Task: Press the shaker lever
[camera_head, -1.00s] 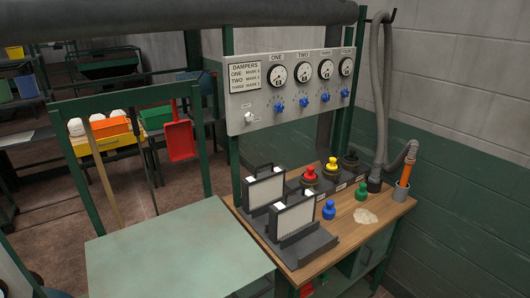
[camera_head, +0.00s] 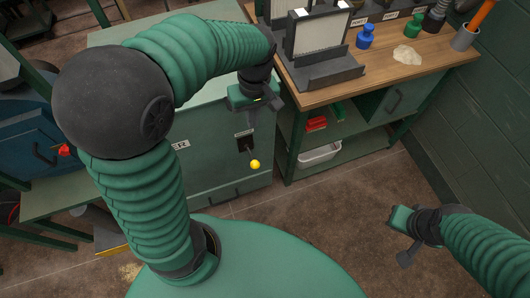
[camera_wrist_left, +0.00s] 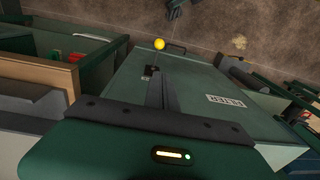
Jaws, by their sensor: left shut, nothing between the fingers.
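The shaker lever is a short arm with a yellow ball knob (camera_head: 255,164), sticking out of a dark slot (camera_head: 245,140) in the front of the green cabinet (camera_head: 215,150). The knob also shows in the left wrist view (camera_wrist_left: 159,44), beyond my fingertips. My left gripper (camera_head: 252,120) is shut and empty, above the slot and knob. A gap shows between fingers and knob in the head view; exact contact near the slot cannot be told. My right gripper (camera_head: 406,257) hangs low at the right, away from the cabinet, and its jaw opening is unclear.
Floor between bench and my body is clear.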

